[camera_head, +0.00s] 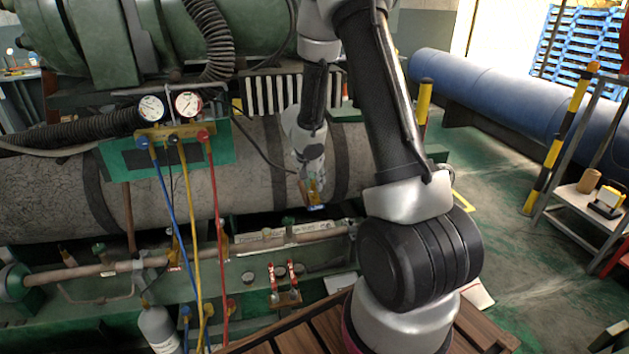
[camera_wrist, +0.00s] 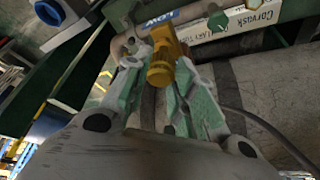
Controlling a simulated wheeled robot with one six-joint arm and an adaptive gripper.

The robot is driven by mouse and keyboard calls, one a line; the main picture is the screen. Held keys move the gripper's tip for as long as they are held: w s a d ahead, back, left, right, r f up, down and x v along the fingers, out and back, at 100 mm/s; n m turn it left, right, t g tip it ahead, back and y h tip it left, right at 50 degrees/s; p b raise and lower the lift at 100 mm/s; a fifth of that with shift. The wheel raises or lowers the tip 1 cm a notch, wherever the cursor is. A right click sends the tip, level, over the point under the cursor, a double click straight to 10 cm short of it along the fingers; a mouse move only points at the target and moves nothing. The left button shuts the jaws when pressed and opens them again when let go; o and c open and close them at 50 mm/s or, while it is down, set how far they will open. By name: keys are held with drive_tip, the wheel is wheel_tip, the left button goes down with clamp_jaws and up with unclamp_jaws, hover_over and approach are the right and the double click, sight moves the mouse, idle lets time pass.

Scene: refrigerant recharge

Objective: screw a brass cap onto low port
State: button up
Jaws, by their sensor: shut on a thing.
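My gripper (camera_wrist: 160,78) is shut on a brass cap (camera_wrist: 161,70), which sits between its pale green fingertips in the wrist view. Directly beyond the cap is another brass-coloured part (camera_wrist: 165,39), in line with it; I cannot tell whether this is the low port or whether the cap is touching it. A blue "LOW" tag (camera_wrist: 159,19) lies just behind it on the pipework. In the head view my gripper (camera_head: 312,188) points down in front of the large grey cylinder, and a small brass-coloured piece shows at its tip. The port itself is hidden there.
A gauge manifold (camera_head: 175,134) with blue, yellow and red hoses hangs left of my gripper. A white label (camera_wrist: 240,20) is near the tag.

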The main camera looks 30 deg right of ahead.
drive_tip(key=shift+f, duration=1)
idle(0.6)
drive_tip(key=shift+w+a+m, duration=0.1)
drive_tip(key=shift+m, duration=0.5)
drive_tip(key=shift+m+g+h, duration=0.3)
drive_tip(key=shift+m+g, duration=0.4)
drive_tip(key=shift+m, duration=0.5)
